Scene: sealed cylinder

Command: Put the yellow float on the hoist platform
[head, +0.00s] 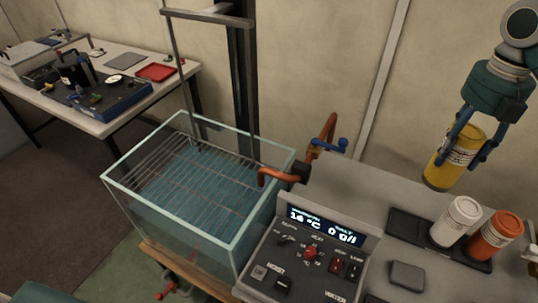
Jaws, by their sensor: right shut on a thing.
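The yellow float (440,171) is a yellow cylinder with a pale label band. My right gripper (464,150) is shut on it and holds it tilted above the grey counter at the right. The hoist platform (180,168) is a wire grid in the upper part of the glass tank (236,244), hung from a tall metal frame. It looks empty, and blue water shows below it. The float is well to the right of the tank. My left gripper is not in view.
A white cylinder (456,222) and an orange cylinder (493,236) stand in a dark tray (406,226) below the float. A control panel (312,254) and orange pipe (276,177) lie between them and the tank. A side table (111,125) with equipment is at left.

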